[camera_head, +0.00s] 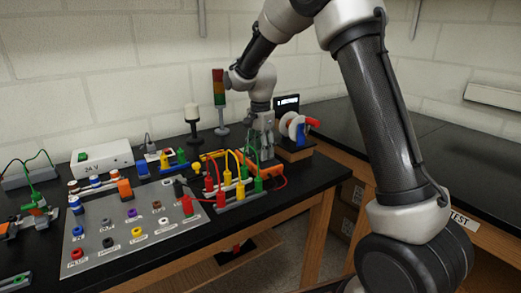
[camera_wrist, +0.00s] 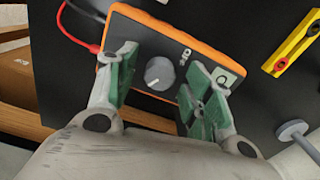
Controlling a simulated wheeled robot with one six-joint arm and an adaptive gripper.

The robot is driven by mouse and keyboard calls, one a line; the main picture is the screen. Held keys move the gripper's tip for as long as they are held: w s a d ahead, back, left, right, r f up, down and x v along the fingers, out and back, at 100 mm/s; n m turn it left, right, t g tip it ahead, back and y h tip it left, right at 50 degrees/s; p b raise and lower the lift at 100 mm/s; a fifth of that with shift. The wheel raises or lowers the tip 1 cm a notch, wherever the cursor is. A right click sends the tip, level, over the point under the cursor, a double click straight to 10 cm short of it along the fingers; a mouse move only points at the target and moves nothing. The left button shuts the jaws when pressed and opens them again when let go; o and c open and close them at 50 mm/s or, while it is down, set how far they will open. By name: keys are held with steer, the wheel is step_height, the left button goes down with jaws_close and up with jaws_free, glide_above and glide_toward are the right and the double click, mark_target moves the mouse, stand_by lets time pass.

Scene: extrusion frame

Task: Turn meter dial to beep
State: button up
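The meter (camera_wrist: 206,45) is a dark-faced box with an orange rim, lying on the black bench top. Its round grey dial (camera_wrist: 159,73) carries a white pointer mark. The small face markings are too blurred to read. My gripper (camera_wrist: 161,68) is open over the meter, with one green-padded finger on each side of the dial and visible gaps between pads and dial. In the head view, my gripper (camera_head: 262,140) points down at the back of the bench, and the meter's orange edge (camera_head: 212,156) shows beside it. The dial is hidden there.
Red and black leads (camera_wrist: 75,38) plug into the meter. A grey panel of coloured sockets (camera_head: 128,226), standing yellow and green leads (camera_head: 240,165), a signal tower (camera_head: 219,100) and a spool holder (camera_head: 294,140) stand close around. Bare bench lies at the right.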

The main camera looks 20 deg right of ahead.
step_height(320, 180, up, 12)
stand_by(0.6)
